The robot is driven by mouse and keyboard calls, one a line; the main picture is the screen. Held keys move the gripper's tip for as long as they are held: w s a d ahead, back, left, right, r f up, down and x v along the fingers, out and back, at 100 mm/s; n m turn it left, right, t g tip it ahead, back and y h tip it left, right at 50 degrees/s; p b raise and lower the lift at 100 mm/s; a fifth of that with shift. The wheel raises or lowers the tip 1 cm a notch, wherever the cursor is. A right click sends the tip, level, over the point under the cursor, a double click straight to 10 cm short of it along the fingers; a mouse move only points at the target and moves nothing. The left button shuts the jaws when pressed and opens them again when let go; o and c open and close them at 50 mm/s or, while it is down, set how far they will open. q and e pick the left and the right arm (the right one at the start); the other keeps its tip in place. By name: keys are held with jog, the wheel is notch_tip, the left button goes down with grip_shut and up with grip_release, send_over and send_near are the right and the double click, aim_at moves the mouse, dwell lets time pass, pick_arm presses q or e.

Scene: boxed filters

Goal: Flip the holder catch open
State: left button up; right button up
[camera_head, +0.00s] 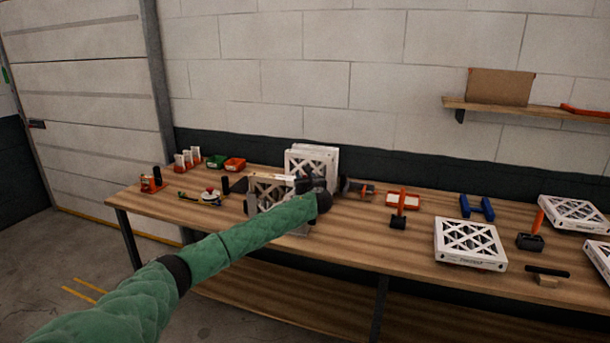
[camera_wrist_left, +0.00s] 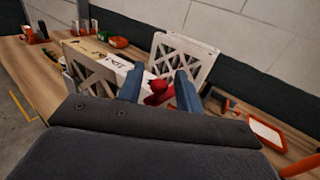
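A white boxed filter with a lattice face (camera_head: 268,193) stands upright on the bench, partly behind my left arm. In the left wrist view its lattice side (camera_wrist_left: 97,72) and pale top edge show ahead of the gripper. A red catch (camera_wrist_left: 158,88) with a rounded knob sits at the near end of this filter. My left gripper (camera_wrist_left: 159,73) has its two blue fingers apart, one on each side of the red catch; contact cannot be told. In the head view its fingers are hard to make out against the dark wrist. The holder's lower part is largely hidden. My right gripper is out of view.
More upright filters (camera_head: 312,158) stand just behind. A flat filter (camera_head: 470,244), a red-framed white tray (camera_head: 402,200) and a blue tool (camera_head: 477,207) lie to the right. Green (camera_head: 215,161) and red (camera_head: 235,164) bins stand at the back left. Bare bench (camera_head: 350,238) lies in front.

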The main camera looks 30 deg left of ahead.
pick_arm(q)
jog(key=shift+a, duration=0.1)
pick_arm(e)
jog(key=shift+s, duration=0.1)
pick_arm(q)
grip_shut()
jog(key=shift+w+d+n+g+y, duration=0.15)
jog(key=shift+d+n+g+y, duration=0.15)
jog(key=shift+n+g+y, duration=0.25)
jog(key=n+g+y, duration=0.2)
jog(key=g, duration=0.1)
jog(key=shift+d, duration=0.35)
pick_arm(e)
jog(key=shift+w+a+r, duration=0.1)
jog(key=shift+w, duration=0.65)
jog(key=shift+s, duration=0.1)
